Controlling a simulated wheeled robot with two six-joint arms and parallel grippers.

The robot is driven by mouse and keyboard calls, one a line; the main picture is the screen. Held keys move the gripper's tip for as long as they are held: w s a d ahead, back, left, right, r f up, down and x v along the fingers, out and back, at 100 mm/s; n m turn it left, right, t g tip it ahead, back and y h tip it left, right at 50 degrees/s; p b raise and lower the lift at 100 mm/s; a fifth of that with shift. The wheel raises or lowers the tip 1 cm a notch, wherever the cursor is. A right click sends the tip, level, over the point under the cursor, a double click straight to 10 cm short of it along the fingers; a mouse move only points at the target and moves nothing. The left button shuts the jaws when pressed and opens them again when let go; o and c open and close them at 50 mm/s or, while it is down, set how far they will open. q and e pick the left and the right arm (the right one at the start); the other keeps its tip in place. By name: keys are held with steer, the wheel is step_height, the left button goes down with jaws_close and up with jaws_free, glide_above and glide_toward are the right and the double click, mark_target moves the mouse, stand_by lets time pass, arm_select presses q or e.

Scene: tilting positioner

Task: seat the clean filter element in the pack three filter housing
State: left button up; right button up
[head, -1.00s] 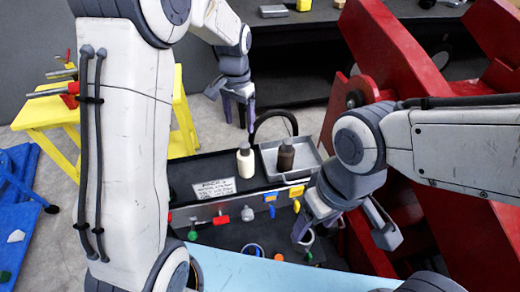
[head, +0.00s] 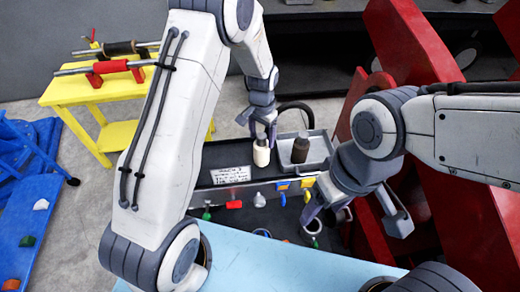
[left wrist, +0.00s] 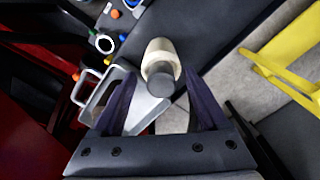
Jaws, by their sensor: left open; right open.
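The clean filter element looks to be the cream cylinder with a dark cap (head: 261,155), standing upright on the dark bench top. In the left wrist view the cream cylinder (left wrist: 158,55) shows between and just beyond the fingers. My left gripper (head: 262,132) is open above it, its fingertips close around the cap; contact cannot be told. My right gripper (head: 353,220) is open and empty, low at the right of the bench. A pale open ring (head: 312,228), perhaps a filter housing, sits beside its left finger. I cannot tell which housing is pack three.
A dark brown capped cylinder (head: 301,149) stands in a grey tray (head: 320,150) right of the cream one. A white placard (head: 231,175) and coloured valves line the bench front. Red framework (head: 450,230) crowds the right. A yellow stand (head: 110,90) is at left.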

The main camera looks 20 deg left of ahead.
arm_select(q)
steer(key=shift+c, duration=0.3)
jaws_close()
stand_by(1.1)
